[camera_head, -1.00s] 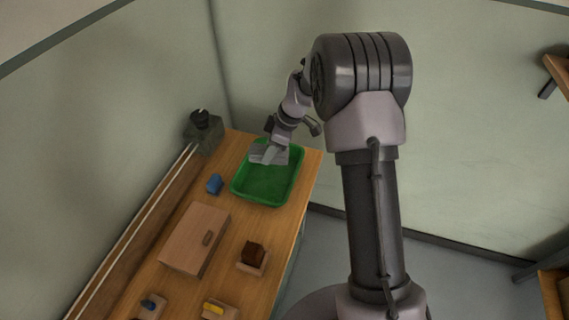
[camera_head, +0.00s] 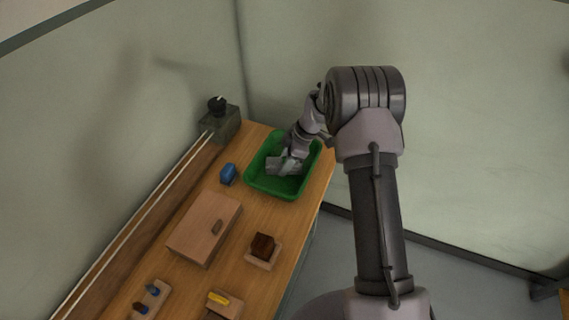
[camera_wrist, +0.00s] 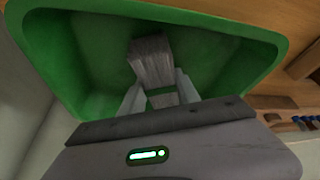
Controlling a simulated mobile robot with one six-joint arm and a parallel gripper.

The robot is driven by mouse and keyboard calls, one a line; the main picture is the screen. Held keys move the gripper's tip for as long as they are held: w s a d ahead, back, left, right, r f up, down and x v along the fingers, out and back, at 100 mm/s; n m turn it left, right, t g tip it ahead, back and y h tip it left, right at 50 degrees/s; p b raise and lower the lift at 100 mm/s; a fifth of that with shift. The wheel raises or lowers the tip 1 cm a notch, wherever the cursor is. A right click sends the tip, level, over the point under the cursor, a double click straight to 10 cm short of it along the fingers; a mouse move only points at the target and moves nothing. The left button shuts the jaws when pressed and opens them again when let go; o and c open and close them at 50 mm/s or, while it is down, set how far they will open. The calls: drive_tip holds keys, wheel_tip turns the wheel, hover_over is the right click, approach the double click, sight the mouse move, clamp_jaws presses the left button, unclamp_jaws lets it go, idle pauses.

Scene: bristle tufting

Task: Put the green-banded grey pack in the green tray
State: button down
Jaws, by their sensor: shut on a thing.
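The green tray (camera_head: 266,184) sits at the far end of the wooden bench in the head view, and its inside fills much of the wrist view (camera_wrist: 83,40). My gripper (camera_wrist: 160,98) is down inside the tray's outline, shut on the grey pack (camera_wrist: 151,60). In the head view my wrist hides most of the pack. I cannot tell whether the pack touches the tray floor.
A blue object (camera_head: 228,174) stands just left of the tray. A grey device (camera_head: 220,122) stands in the back corner.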

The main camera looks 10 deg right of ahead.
drive_tip(key=c, duration=0.9)
unclamp_jaws()
drive_tip(key=shift+r+p, duration=0.3)
drive_tip(key=shift+p, duration=0.1)
drive_tip(key=s+d+r+m+t+p, duration=0.1)
drive_tip(key=s+r+m+p, duration=0.15)
drive_tip(key=r, duration=0.85)
drive_tip(key=s+d+r+m+p, duration=0.1)
drive_tip(key=s+r+m, duration=0.15)
drive_tip(key=r, duration=0.85)
drive_tip(key=s+a+r+m+t+h, duration=0.2)
drive_tip(key=s+a+r+m, duration=0.25)
drive_tip(key=s+r, duration=0.65)
drive_tip(key=s+m, duration=0.3)
drive_tip(key=s, duration=0.2)
drive_tip(key=s+a+m+t, duration=0.1)
drive_tip(key=s+m, duration=0.3)
drive_tip(key=s, duration=0.2)
drive_tip(key=s+m, duration=0.3)
drive_tip(key=s, duration=0.3)
drive_tip(key=shift+s+a+f+t, duration=0.2)
drive_tip(key=shift+f+t, duration=0.15)
drive_tip(key=shift+t, duration=0.05)
